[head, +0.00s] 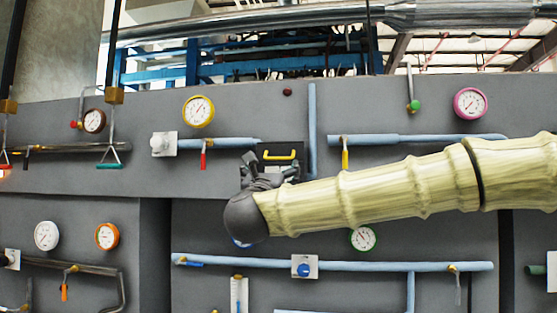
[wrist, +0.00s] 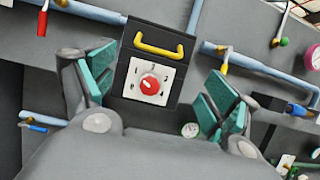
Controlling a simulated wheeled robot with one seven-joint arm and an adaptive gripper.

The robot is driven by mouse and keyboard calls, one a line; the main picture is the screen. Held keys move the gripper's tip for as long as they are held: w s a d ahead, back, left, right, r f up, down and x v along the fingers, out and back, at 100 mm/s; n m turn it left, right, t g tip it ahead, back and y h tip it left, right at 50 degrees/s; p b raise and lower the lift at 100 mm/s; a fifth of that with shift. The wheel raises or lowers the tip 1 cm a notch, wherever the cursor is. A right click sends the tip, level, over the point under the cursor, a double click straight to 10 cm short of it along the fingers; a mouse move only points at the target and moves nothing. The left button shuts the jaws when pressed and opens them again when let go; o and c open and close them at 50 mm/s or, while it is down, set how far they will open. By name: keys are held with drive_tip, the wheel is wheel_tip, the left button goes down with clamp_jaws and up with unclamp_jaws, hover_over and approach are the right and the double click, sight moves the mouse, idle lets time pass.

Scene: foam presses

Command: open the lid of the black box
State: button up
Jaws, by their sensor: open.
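The black box (wrist: 133,62) is on the grey wall, centred in the wrist view and slightly tilted there. A yellow handle (wrist: 160,47) crosses its upper part, and a white plate with a red knob (wrist: 149,85) shows below the handle. I cannot make out the lid's edges or how far it stands open. My gripper (wrist: 160,90) is open, with teal-padded fingers on either side of the box's lower part and nothing between them. In the head view, my gripper (head: 266,172) hides the lower part of the black box (head: 268,149); the yellow handle (head: 281,157) stays visible.
Pale blue pipes run beside the box, with a red-handled valve (head: 203,158) on its left and a yellow-handled valve (head: 345,157) on its right. A yellow gauge (head: 198,111) is at upper left. A pipe (head: 330,266) crosses the wall below.

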sight(279, 159)
drive_tip(key=p+x, duration=0.5)
drive_tip(key=x, duration=0.4)
drive_tip(key=shift+w+r, duration=0.15)
drive_tip(key=shift+w, duration=0.15)
drive_tip(key=shift+w+r+p, duration=0.15)
drive_tip(key=shift+w+p, duration=0.3)
drive_tip(key=shift+w, duration=0.1)
